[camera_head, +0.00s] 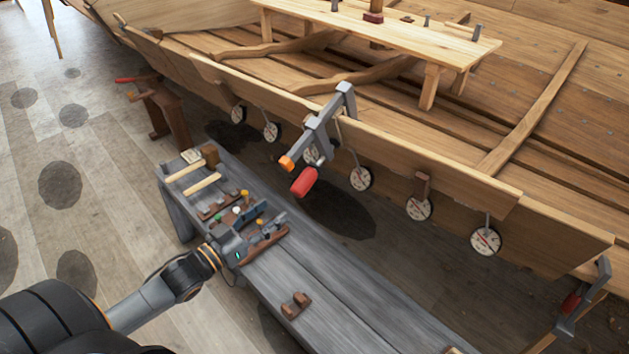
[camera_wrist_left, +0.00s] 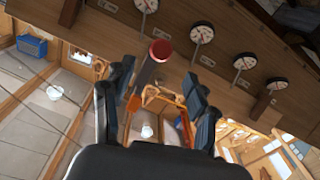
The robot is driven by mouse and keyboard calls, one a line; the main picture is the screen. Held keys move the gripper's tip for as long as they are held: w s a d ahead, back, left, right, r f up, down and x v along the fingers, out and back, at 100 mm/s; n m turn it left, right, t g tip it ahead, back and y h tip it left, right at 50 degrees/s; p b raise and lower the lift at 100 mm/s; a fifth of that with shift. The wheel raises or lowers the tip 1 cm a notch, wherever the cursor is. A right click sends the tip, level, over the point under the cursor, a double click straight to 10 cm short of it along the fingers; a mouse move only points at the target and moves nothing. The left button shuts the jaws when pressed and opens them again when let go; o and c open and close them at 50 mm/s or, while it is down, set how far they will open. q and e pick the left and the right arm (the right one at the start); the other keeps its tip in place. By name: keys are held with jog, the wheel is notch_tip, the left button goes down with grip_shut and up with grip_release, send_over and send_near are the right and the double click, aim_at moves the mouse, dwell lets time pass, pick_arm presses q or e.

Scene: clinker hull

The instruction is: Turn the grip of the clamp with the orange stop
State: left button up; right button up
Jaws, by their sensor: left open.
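The grey clamp (camera_head: 322,122) hangs on the upper edge of the hull plank in the head view. Its orange stop (camera_head: 287,163) is at the lower left end of its bar, and its red grip (camera_head: 304,182) points down beside it. My left gripper (camera_head: 266,218) is open and empty, above the bench and apart from the grip, to its lower left. In the left wrist view, the round red grip end (camera_wrist_left: 160,50) shows ahead, just beyond the open fingers (camera_wrist_left: 158,80). My right gripper is out of view.
A grey bench (camera_head: 330,310) holds wooden tools and blocks under my left gripper. Several round dials (camera_head: 360,179) hang along the hull plank (camera_head: 420,165). Another clamp with a red grip (camera_head: 571,302) is at the lower right. Open floor lies left.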

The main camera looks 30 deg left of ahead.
aim_at(307, 184)
pick_arm(q)
jog(key=x, duration=0.4)
jog(key=shift+w+a+r, duration=0.1)
jog(key=x, duration=0.8)
jog(key=shift+p, duration=0.3)
jog(key=shift+w+d, duration=0.2)
jog(key=shift+w, duration=0.25)
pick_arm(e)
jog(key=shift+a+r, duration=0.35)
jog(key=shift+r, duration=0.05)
pick_arm(q)
jog(key=c, duration=1.2)
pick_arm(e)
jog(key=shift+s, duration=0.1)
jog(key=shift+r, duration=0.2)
